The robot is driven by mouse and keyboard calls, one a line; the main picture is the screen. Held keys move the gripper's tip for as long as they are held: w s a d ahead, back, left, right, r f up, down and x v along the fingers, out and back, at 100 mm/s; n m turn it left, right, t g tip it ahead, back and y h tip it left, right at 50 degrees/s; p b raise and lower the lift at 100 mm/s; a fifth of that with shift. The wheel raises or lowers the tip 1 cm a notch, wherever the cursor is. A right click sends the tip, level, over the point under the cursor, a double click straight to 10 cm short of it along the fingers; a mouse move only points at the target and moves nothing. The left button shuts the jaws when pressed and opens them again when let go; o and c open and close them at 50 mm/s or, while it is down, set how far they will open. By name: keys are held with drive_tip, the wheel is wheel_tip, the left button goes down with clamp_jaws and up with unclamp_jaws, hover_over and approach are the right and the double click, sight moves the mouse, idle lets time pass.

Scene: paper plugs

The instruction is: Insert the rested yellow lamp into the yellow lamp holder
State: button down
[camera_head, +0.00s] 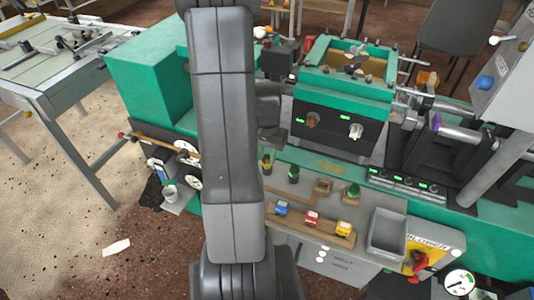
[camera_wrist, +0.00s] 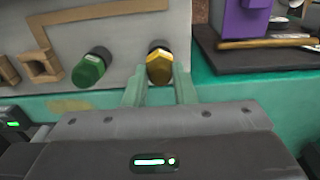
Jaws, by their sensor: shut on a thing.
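A yellow faceted lamp with a dark end (camera_wrist: 159,67) is at the fingertips of my gripper (camera_wrist: 160,84) in the wrist view. The pale green fingers are on either side of it, shut on it. In the head view the yellow lamp (camera_head: 266,161) shows beside my arm, at the left of the grey work surface; the fingers are not clear there. A green lamp (camera_wrist: 91,68) stands beside it, apart from the fingers, and shows in the head view (camera_head: 293,173). I cannot tell whether the yellow lamp touches the surface. I cannot make out the yellow holder with certainty.
The green machine (camera_head: 343,81) rises behind.

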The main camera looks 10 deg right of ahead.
sight(267, 156)
drive_tip(key=shift+f, duration=0.3)
drive_tip(key=c, duration=1.1)
unclamp_jaws()
drive_tip(key=shift+r, duration=0.15)
drive_tip(key=shift+r+p, duration=1.9)
drive_tip(key=shift+r, duration=0.8)
drive_tip(key=shift+r, duration=0.1)
wheel_tip(267, 156, up, 14)
drive_tip(key=shift+f, duration=0.2)
